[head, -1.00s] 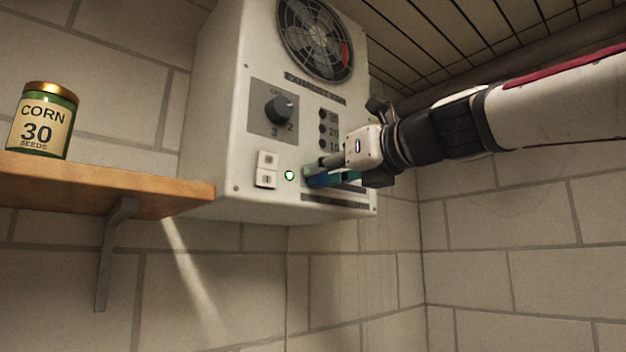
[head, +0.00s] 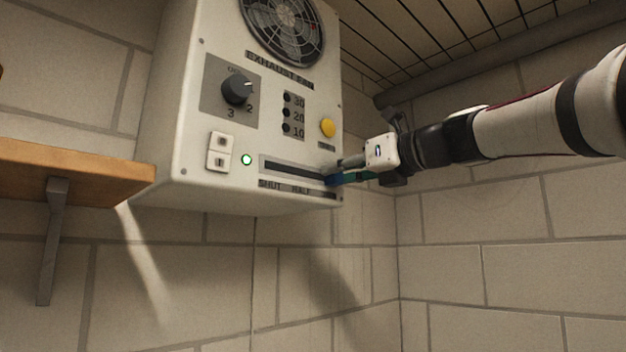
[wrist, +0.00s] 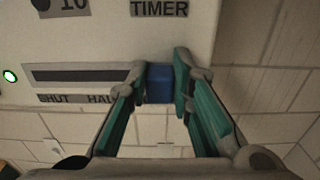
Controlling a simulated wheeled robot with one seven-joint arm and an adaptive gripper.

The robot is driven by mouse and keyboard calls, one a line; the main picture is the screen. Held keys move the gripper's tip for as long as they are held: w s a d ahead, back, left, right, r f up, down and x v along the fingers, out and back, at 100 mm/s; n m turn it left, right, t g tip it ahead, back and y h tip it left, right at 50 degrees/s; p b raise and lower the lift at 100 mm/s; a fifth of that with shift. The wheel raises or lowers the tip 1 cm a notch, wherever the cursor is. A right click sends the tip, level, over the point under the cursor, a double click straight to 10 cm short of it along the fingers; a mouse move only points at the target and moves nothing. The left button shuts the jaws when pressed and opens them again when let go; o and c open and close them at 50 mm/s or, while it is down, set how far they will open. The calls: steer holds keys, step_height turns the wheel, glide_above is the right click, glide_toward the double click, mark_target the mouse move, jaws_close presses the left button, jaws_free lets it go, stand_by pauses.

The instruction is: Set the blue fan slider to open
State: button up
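The blue fan slider (wrist: 159,83) sits at the right end of the dark slot (wrist: 85,75) in the wrist view. The labels SHUT and HALT or HALF show below the slot; the label area by the slider is hidden behind a finger. My gripper (wrist: 160,78) has a teal-lined finger on each side of the slider, close against it. In the head view my gripper (head: 336,173) reaches in from the right to the panel's lower right edge, and the slider (head: 330,181) shows only partly at its fingertips.
The white exhaust fan box (head: 185,120) carries a dial (head: 236,90), a yellow button (head: 327,127), a two-part switch (head: 220,151) and a lit green lamp (head: 246,159). A wooden shelf (head: 70,172) stands at left. Right of the box is open space before the block wall.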

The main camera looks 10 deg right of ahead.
steer(key=o, duration=0.4)
steer(key=shift+w+d, duration=0.15)
steer(key=shift+d, duration=0.1)
steer(key=shift+o, duration=0.2)
steer(key=v, duration=1.2)
